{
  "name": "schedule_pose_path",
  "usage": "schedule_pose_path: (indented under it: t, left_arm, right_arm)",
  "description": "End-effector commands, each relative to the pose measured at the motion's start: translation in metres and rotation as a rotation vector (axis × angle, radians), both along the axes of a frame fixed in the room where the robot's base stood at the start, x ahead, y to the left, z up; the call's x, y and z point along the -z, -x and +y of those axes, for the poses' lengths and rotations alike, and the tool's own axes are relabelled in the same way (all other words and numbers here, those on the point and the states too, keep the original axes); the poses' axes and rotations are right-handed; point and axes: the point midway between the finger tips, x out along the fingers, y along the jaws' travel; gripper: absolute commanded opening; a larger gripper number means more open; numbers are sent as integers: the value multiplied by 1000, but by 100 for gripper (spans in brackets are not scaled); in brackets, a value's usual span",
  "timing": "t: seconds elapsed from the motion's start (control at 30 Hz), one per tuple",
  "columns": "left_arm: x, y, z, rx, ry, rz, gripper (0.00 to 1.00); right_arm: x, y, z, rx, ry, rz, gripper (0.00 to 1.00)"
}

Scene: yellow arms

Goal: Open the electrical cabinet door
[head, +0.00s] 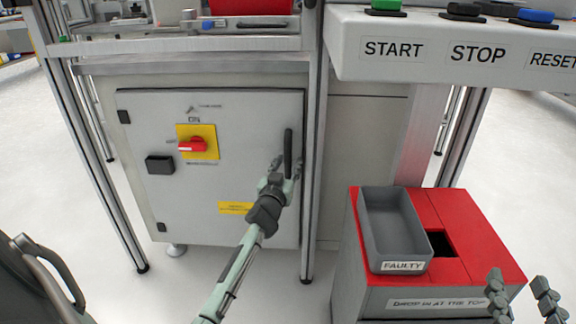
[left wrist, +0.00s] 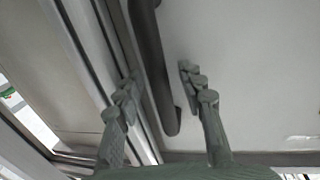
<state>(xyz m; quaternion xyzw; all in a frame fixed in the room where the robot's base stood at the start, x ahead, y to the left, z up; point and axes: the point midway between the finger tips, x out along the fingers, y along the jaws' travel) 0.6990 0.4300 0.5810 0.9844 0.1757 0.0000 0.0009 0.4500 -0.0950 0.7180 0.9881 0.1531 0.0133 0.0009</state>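The electrical cabinet door (head: 225,175) is a light grey panel, and it looks closed. Its dark vertical handle (head: 288,150) is near the right edge. My left gripper (head: 287,168) is at the lower part of the handle with its fingers apart. In the left wrist view, the handle (left wrist: 153,65) runs between the two open fingers of the gripper (left wrist: 160,80), with a visible gap on the right side; contact on the left cannot be told. My right gripper (head: 519,280) shows at the bottom right, fingers apart and empty.
The door carries a red and yellow switch (head: 195,145). A metal frame post (head: 314,150) stands just right of the door. A red-topped box with a grey FAULTY tray (head: 400,250) stands at the right, below a START/STOP panel (head: 450,60). White floor lies left of the cabinet.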

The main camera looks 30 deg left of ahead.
Motion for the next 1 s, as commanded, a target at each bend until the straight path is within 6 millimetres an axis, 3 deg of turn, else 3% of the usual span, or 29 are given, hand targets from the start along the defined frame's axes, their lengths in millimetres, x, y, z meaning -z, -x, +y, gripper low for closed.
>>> schedule_pose_path:
  t: [0.27,0.57,1.0]
  left_arm:
    - [0,-2,0,0,0,0,38]
    - [0,-1,0,0,0,0,1]
    - [0,-1,0,2,0,0,0]
  right_arm:
    - [-1,0,1,-1,-3,-5,40]
    - [-1,0,1,-2,-2,-4,40]
    - [-1,0,1,-1,0,-1,40]
